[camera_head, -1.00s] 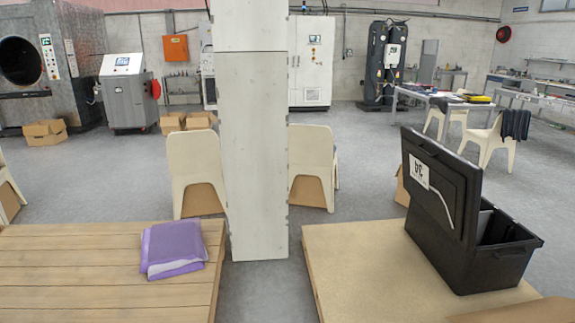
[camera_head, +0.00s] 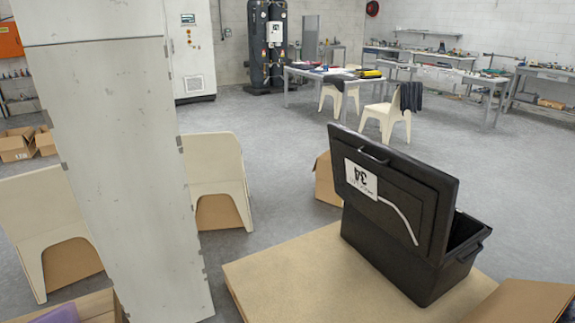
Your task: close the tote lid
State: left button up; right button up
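A black tote (camera_head: 400,258) stands on a light wooden table (camera_head: 285,268) at the right. Its black lid (camera_head: 410,205) is open and stands up on the tote's left side, leaning. The lid carries a white label (camera_head: 361,178) with "34" upside down, a handle along its top edge and a pale curved strip. The tote's opening shows behind the lid at the right, and most of its inside is hidden by the lid. Neither of my grippers is in view.
A tall pale panel (camera_head: 115,160) stands left of the table, with pale chairs (camera_head: 215,170) beside it. A cardboard piece (camera_head: 520,302) lies at the lower right. A purple cloth (camera_head: 58,315) shows at the lower left.

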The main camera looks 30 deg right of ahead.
aim_at(412, 200)
jog(key=i, duration=0.95)
jog(key=i+z, duration=0.15)
jog(key=i, duration=0.75)
jog(key=j, duration=0.1)
